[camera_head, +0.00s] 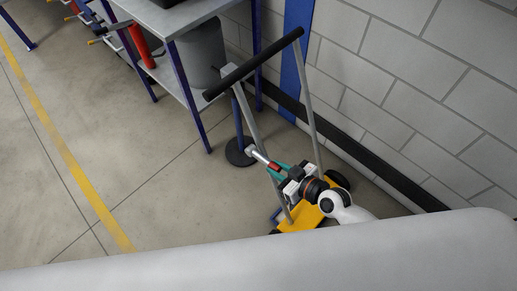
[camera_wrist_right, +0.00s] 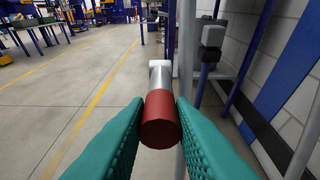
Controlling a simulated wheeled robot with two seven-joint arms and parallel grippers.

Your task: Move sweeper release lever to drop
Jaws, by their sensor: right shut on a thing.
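The sweeper stands by the wall, with a yellow base (camera_head: 301,214), grey uprights and a black handlebar (camera_head: 253,64). Its release lever shows as a silver rod (camera_head: 257,155) with a red grip (camera_head: 274,166). In the right wrist view the red grip (camera_wrist_right: 160,120) lies between the teal fingers, with the silver rod (camera_wrist_right: 159,75) pointing away. My right gripper (camera_head: 276,168) is shut on the red grip, beside the uprights. The lever's pivot is hard to make out. My left gripper is not in view.
A workbench (camera_head: 172,27) with blue legs stands at the upper left, with a grey bin (camera_head: 201,55) by it. A block wall (camera_head: 410,75) is close on the right. A round dark post base (camera_head: 241,152) stands beside the sweeper. The floor at left is clear.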

